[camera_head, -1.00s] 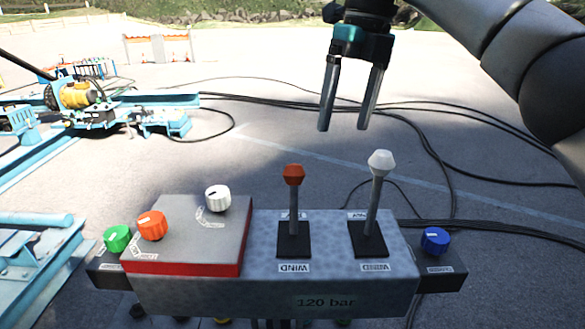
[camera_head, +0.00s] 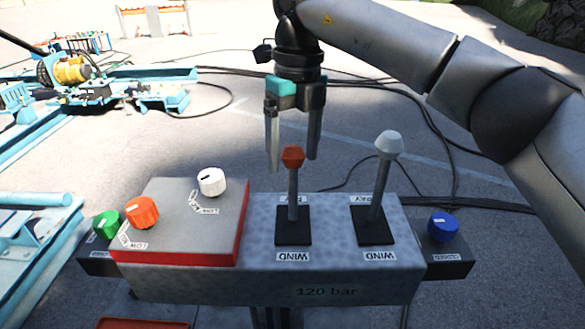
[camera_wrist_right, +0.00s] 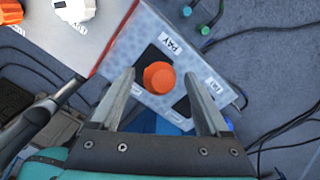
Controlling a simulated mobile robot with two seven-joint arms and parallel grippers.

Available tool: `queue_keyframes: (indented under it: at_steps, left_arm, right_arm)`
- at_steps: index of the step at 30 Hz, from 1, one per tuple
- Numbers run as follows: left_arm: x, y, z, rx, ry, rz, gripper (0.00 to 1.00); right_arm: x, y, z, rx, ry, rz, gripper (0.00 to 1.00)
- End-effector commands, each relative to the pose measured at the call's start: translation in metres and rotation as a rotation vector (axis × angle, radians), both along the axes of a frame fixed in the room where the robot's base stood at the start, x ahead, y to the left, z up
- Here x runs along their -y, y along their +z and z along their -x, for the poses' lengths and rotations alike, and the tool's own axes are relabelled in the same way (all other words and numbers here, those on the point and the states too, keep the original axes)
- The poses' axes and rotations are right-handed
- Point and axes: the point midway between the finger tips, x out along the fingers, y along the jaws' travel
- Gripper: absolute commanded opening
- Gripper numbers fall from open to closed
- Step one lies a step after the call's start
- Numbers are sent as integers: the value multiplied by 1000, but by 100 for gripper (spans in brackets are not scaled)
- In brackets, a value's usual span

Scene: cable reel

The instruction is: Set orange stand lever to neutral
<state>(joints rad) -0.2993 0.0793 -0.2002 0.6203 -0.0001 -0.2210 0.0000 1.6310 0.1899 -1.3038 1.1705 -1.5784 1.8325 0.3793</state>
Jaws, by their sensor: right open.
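The orange stand lever (camera_head: 293,158) has an orange-red knob on a grey stem. It rises nearly upright from a black plate on the grey control box (camera_head: 330,275). My right gripper (camera_head: 292,165) is open, pointing down, with its fingertips about the knob's height in the head view. In the right wrist view the orange knob (camera_wrist_right: 159,78) lies between the two open fingers (camera_wrist_right: 165,85), seen from above, with gaps on both sides. I cannot tell whether the fingers are level with the knob. My left gripper is not in view.
A white-knobbed lever (camera_head: 389,145) stands just right of the orange one, leaning right. White (camera_head: 212,182), orange (camera_head: 142,212) and green (camera_head: 106,225) dials are at the left, a blue dial (camera_head: 443,227) at the right. Black hoses (camera_head: 480,202) lie on the ground behind.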

Motion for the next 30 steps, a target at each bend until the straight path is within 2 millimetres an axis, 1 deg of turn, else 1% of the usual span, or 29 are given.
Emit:
queue_keyframes:
  at_steps: [1,3,7,12,19,30]
  left_arm:
    - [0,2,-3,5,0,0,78]
    - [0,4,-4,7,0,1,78]
    - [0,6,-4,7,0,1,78]
    - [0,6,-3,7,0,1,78]
    - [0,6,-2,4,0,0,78]
    - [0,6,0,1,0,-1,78]
  right_arm:
    - [0,-9,1,-4,1,0,80]
    - [-1,-20,1,-3,1,1,80]
    - [-2,-33,1,-2,1,-1,80]
    - [-2,-40,1,1,0,-1,80]
    - [-2,-41,1,1,0,-1,80]
    - [-2,-40,1,1,0,-1,38]
